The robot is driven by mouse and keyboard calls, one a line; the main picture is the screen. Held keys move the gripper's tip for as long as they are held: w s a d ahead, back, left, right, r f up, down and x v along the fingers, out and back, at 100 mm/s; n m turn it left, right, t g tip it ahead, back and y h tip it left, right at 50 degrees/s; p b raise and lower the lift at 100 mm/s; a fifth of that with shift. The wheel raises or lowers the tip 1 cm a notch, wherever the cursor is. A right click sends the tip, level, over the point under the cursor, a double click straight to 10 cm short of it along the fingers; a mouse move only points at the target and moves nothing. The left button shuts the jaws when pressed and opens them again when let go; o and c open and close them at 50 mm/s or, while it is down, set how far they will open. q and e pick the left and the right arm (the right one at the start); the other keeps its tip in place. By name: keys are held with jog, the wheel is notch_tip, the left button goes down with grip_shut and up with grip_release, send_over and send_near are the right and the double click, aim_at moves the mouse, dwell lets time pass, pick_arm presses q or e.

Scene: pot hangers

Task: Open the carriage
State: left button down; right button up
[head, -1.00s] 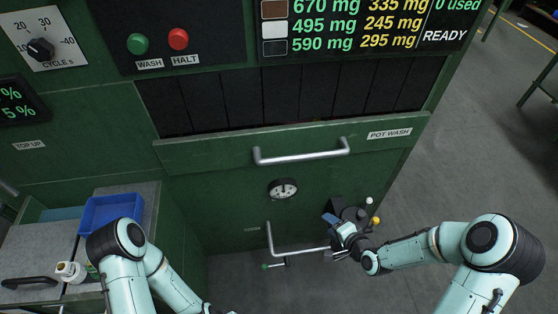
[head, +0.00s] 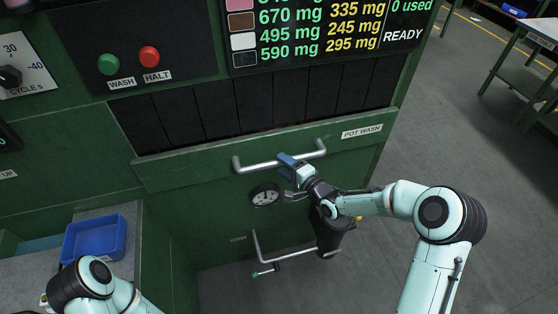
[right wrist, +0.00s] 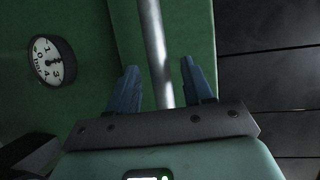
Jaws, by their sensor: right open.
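The green front panel labelled POT WASH (head: 190,171) shows in the head view, with dark slats above it. Its silver bar handle (head: 257,166) runs across the panel's upper part. My right gripper (head: 290,166) is at the middle of this handle, its blue fingers open. In the right wrist view the handle bar (right wrist: 155,45) runs between the two spread fingers of the right gripper (right wrist: 158,85); I see no finger closed on it. The fingers hide part of the handle in the head view. My left gripper is out of view; only its arm shows at the bottom left.
A round gauge (head: 265,195) sits below the handle. Lower down is a bent silver lever (head: 285,259) with a green tip. A blue bin (head: 95,238) stands on the left counter. WASH and HALT buttons are above. Open floor (head: 440,150) lies to the right.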

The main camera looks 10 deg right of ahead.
aim_at(282, 164)
jog(key=shift+x, duration=1.5)
jog(key=shift+c, duration=0.4)
grip_shut()
jog(key=shift+s, duration=0.1)
